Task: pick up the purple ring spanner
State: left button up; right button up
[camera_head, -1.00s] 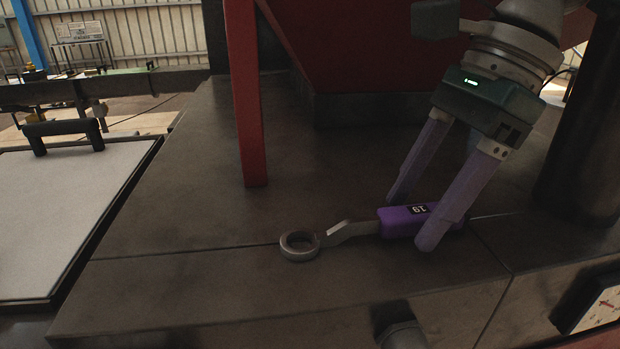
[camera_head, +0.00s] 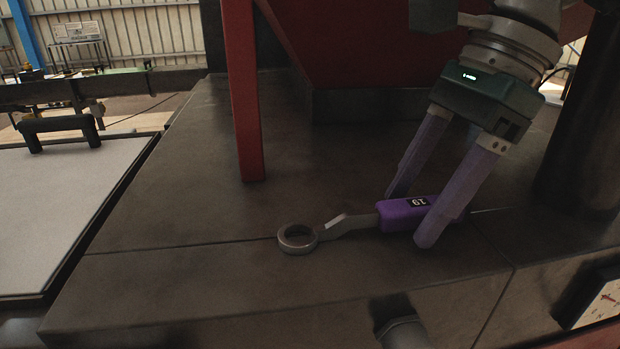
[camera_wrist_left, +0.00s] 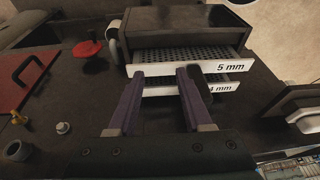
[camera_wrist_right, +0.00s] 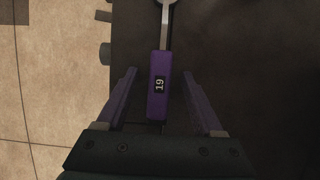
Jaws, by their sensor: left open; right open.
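The ring spanner lies on the dark metal surface, with a grey ring end (camera_head: 297,239) to the left and a purple handle (camera_head: 396,214) marked 19 to the right. My right gripper (camera_head: 408,218) is open, with its two fingers on either side of the handle. In the right wrist view the handle (camera_wrist_right: 158,92) runs between the open fingers (camera_wrist_right: 160,88), with a gap visible on both sides. My left gripper does not show in the head view. In the left wrist view it (camera_wrist_left: 157,75) is open and empty, in front of drawers marked 5 mm and 4 mm (camera_wrist_left: 190,72).
A red upright post (camera_head: 243,110) stands behind the spanner. A dark column (camera_head: 585,130) stands right of my right gripper. A dial gauge (camera_head: 603,300) and a round knob (camera_head: 403,332) are at the front edge. The surface left of the ring end is clear.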

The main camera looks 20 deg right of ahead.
grip_shut()
dwell(0.4)
